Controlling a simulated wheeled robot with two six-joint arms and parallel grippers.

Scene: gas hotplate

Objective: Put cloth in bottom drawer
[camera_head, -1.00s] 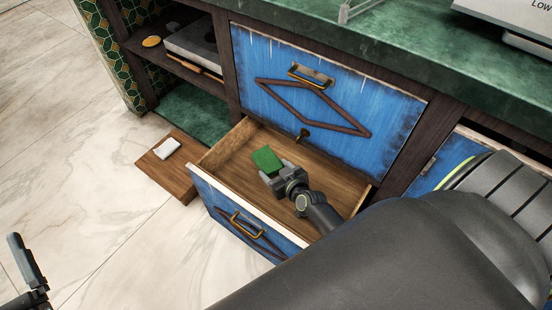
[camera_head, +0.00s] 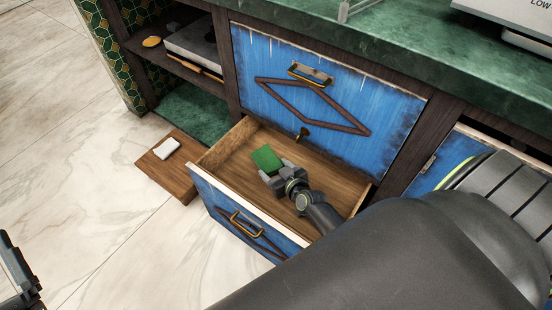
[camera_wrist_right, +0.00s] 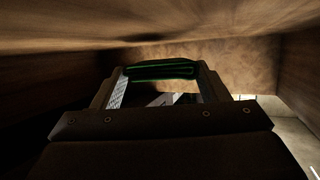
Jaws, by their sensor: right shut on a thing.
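The green cloth (camera_head: 266,158) is a small folded piece inside the open bottom drawer (camera_head: 226,151). My right gripper (camera_head: 274,174) reaches down into the drawer and is shut on the cloth. In the right wrist view the cloth (camera_wrist_right: 160,69) spans between the two fingertips (camera_wrist_right: 160,80), with the drawer's wooden walls around it. Whether the cloth touches the drawer floor is hard to tell. My left gripper (camera_head: 18,275) shows only in part at the lower left edge, away from the drawer; its fingers are cut off by the frame.
A blue drawer front (camera_head: 325,95) above is closed. A wooden board (camera_head: 168,175) with a small white item (camera_head: 167,148) lies left of the open drawer. The green countertop (camera_head: 400,60) runs above. Tiled floor (camera_head: 110,230) is clear at left.

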